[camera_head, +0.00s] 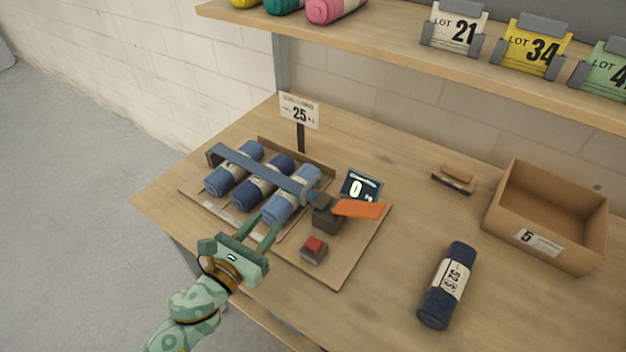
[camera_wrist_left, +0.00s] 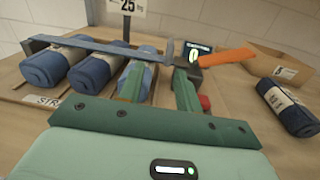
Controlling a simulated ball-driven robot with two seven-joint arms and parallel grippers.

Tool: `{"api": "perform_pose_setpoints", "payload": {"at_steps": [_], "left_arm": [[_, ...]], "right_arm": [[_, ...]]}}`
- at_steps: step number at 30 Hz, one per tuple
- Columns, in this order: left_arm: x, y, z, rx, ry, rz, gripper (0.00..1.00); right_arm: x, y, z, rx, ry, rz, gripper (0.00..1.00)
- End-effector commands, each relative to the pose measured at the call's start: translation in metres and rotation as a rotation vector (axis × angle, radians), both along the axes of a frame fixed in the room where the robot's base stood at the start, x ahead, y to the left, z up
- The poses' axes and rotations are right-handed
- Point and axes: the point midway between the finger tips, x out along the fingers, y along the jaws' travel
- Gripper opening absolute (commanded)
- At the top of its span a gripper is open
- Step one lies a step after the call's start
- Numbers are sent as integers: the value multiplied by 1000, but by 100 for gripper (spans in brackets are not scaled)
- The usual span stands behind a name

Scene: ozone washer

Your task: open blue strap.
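The blue strap (camera_head: 256,168) is a flat bar lying across three rolled blue bundles on a wooden board. It also crosses them in the left wrist view (camera_wrist_left: 95,43). Its right end meets a dark block (camera_head: 327,214) that carries an orange lever (camera_head: 359,209). The lever sticks out to the right. My left gripper (camera_head: 267,222) is open, its two fingers apart, at the near end of the rightmost bundle (camera_head: 290,208). In the left wrist view that bundle shows behind and between the fingers (camera_wrist_left: 158,78). I cannot tell whether they touch it. My right gripper is not in view.
A red button (camera_head: 314,245) sits on the board (camera_head: 341,272) right of my gripper. A small display (camera_head: 361,186) and a "25" sign (camera_head: 300,110) stand behind. A loose dark roll (camera_head: 447,285) and a cardboard box (camera_head: 543,243) are to the right. A shelf (camera_head: 400,50) overhangs the back.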

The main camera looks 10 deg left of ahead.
Motion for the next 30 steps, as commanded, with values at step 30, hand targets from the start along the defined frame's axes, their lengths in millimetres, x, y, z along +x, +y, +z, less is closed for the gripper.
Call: {"api": "perform_pose_setpoints", "payload": {"at_steps": [30], "left_arm": [[148,-73,-2,129,-63,-78,34]], "right_arm": [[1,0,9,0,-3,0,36]]}}
